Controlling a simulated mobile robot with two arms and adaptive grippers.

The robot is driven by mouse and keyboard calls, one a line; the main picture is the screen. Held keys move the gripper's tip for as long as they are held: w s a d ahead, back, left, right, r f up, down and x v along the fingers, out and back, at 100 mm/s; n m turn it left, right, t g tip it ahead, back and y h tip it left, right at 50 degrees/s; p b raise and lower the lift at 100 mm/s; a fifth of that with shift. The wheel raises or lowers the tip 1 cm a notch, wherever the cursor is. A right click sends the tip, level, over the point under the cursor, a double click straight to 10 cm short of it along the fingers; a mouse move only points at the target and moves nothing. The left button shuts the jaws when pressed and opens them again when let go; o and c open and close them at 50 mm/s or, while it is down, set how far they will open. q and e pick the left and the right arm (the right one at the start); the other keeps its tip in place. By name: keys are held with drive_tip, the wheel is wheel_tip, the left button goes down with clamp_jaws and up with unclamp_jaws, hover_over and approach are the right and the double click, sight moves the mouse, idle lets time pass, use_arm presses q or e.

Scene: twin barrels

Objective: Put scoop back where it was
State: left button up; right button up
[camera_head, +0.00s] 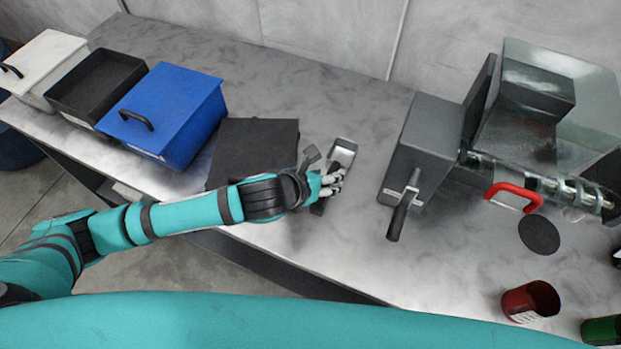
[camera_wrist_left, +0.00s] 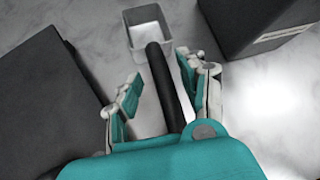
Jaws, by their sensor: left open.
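The scoop (camera_head: 344,152) has a light metal pan and a dark handle. It lies on the grey marbled table between the black slab and the grey machine. In the left wrist view, the scoop (camera_wrist_left: 147,16) has its pan at the top, and its dark handle runs down between my fingers. My left gripper (camera_head: 328,180) is at the handle end of the scoop. In the left wrist view, my left gripper (camera_wrist_left: 158,84) is open, with one finger on each side of the handle. I cannot tell whether either finger touches it. My right gripper is not in view.
A black slab (camera_head: 262,140) lies left of the scoop. Beyond it stand a blue lidded box (camera_head: 178,105), an open black box (camera_head: 98,82) and a white box (camera_head: 45,55). The grey machine (camera_head: 425,150) with a crank stands right. A red cup (camera_head: 530,300) is front right.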

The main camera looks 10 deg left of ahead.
use_arm(q)
drive_tip(key=v, duration=0.9)
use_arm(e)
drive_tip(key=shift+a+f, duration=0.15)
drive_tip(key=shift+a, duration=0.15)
use_arm(q)
drive_tip(key=shift+s+a, duration=0.1)
drive_tip(key=shift+a, duration=0.05)
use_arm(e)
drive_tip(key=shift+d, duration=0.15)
